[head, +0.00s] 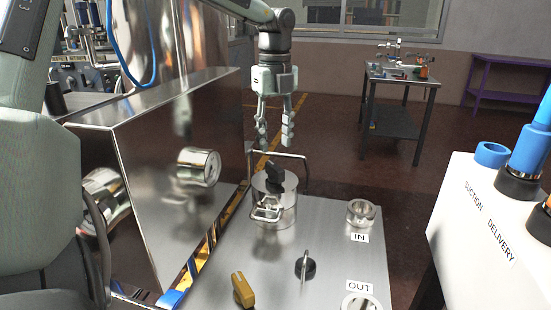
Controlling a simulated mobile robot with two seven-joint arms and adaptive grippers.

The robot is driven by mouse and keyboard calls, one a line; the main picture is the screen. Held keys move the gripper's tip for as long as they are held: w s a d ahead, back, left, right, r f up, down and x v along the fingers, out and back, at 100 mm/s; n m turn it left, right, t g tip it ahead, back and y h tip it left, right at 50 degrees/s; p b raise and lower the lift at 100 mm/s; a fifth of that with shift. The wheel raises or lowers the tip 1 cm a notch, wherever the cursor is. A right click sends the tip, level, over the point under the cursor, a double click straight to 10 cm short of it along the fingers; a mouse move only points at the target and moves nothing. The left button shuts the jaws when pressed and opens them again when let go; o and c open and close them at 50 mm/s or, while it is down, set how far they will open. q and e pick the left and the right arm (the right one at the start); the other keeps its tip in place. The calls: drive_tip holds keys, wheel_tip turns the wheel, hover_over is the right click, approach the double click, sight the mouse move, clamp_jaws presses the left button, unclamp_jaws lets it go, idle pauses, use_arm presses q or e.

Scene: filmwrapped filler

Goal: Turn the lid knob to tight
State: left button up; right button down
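The lid knob (274,174) is a black grip on top of a round steel canister (288,214). The canister stands at the back of a steel panel (330,238), with a wire clamp (266,209) on its front. My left gripper (275,138) points down above the knob, slightly apart from it. Its two fingers are spread and nothing is between them. The knob's tight mark cannot be made out. My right gripper is not in the picture.
A yellow handle (242,290), a black valve knob (305,267) and the IN port (361,212) stand on the panel. A metal rail (280,155) rises behind the canister. A white unit (480,240) is at right.

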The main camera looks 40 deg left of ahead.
sight(275, 165)
use_arm(q)
wheel_tip(275, 165, down, 7)
drive_tip(key=shift+r, duration=0.2)
clamp_jaws()
idle(0.3)
